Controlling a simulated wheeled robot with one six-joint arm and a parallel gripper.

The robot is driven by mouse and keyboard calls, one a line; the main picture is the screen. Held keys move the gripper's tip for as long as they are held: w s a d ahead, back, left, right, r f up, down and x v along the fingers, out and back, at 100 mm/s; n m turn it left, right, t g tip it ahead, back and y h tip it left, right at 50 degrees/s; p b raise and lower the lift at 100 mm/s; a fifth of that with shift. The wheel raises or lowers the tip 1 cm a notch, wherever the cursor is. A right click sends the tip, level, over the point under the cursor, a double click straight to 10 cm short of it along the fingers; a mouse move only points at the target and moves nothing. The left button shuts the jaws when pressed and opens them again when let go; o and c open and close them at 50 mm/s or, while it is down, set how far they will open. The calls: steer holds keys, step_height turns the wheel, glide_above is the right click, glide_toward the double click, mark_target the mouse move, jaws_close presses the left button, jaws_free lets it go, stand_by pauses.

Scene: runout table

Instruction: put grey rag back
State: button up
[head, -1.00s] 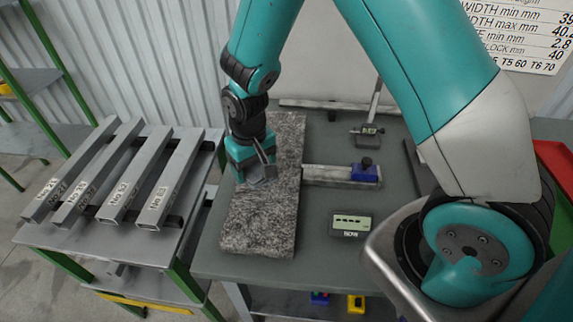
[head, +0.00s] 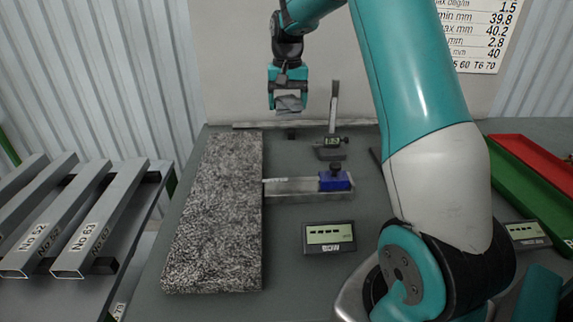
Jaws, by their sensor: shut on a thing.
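My gripper (head: 289,101) is raised above the back edge of the table, near the wall. It is shut on a small grey rag (head: 290,104), which shows below and between the fingers. The rag is clear of the table top. The speckled granite slab (head: 216,215) lies at the left of the table, to the lower left of my gripper, with nothing on it. The upper part of the rag is hidden by the fingers.
A steel bar with a blue block (head: 335,181) lies right of the slab. A stand with a small gauge (head: 331,146) is behind it. A display box (head: 329,237) sits in front. Green and red trays (head: 530,180) are at the right. Labelled square tubes (head: 85,225) lie on a rack at left.

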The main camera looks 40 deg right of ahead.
mark_target(287, 164)
step_height(287, 164, down, 17)
steer(key=shift+f+p, duration=0.2)
steer(key=shift+p, duration=0.6)
steer(key=o, duration=1)
steer(key=shift+c, duration=0.2)
step_height(287, 164, up, 12)
steer(key=b, duration=0.2)
steer(key=s+a+r+n, duration=0.3)
steer(key=a+r+n, duration=0.15)
steer(key=a, duration=0.75)
steer(key=s+a+r+n+y, duration=0.1)
steer(key=s+a+n, duration=0.4)
steer(key=s+a, duration=0.6)
steer(key=s+a+r+n+y, duration=0.2)
steer(key=s+a+n, duration=0.3)
steer(key=s+a, duration=0.5)
steer(key=s+y, duration=0.1)
steer(key=s, duration=0.4)
steer(key=shift+s+a+r, duration=0.2)
steer(key=shift+a+r, duration=0.05)
steer(key=shift+a, duration=0.1)
